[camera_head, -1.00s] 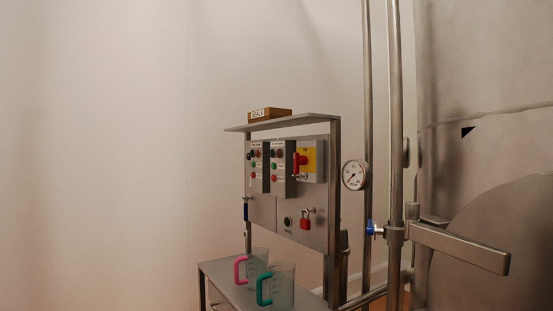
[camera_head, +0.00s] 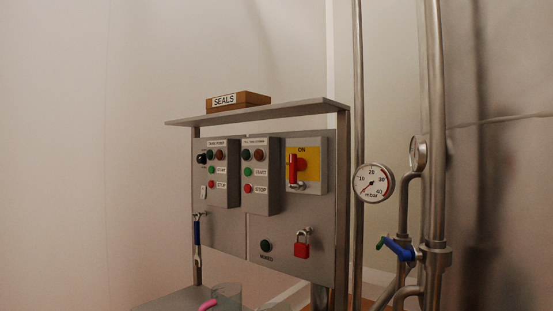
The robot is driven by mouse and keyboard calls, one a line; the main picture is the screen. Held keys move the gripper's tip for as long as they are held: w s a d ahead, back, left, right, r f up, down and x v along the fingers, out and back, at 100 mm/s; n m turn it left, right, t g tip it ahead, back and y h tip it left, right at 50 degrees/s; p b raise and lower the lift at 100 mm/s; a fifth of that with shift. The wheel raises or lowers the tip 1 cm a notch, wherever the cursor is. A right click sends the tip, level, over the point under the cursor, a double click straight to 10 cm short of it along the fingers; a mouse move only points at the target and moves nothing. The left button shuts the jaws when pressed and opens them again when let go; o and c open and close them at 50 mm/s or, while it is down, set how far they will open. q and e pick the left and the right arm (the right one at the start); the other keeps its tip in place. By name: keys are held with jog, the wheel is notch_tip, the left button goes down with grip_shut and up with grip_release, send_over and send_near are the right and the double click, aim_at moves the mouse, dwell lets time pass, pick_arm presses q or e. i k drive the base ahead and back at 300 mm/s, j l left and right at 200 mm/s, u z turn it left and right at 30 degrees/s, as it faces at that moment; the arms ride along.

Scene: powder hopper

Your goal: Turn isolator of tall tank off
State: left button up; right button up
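The isolator (camera_head: 302,165) is a grey box with a yellow plate at the upper right of the control panel. Its red handle (camera_head: 293,170) stands upright, with "ON" written above it. A metal loop, perhaps a padlock shackle, shows at the handle's lower end; I cannot tell for sure. No tank label is readable on the isolator. A large metal tank wall (camera_head: 500,200) fills the right side. Neither of my grippers is in view.
Two start/stop boxes (camera_head: 222,173) (camera_head: 259,176) sit left of the isolator. A red padlock (camera_head: 302,248) hangs below it. A shelf (camera_head: 262,112) carrying a SEALS box (camera_head: 238,101) overhangs the panel. A pressure gauge (camera_head: 373,184), pipes and a blue valve handle (camera_head: 399,248) stand right.

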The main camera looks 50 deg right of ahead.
aim_at(296, 164)
jog(key=i+j+z, duration=0.15)
jog(key=i+z, duration=0.3)
jog(key=i+j+z, duration=0.65)
jog(key=z, duration=0.15)
jog(key=i+j+z, duration=0.25)
jog(key=z, duration=0.15)
jog(key=i+j+z, duration=0.2)
jog(key=j+z, duration=0.2)
jog(key=i+j+z, duration=0.1)
jog(key=j+z, duration=0.25)
jog(key=j, duration=0.1)
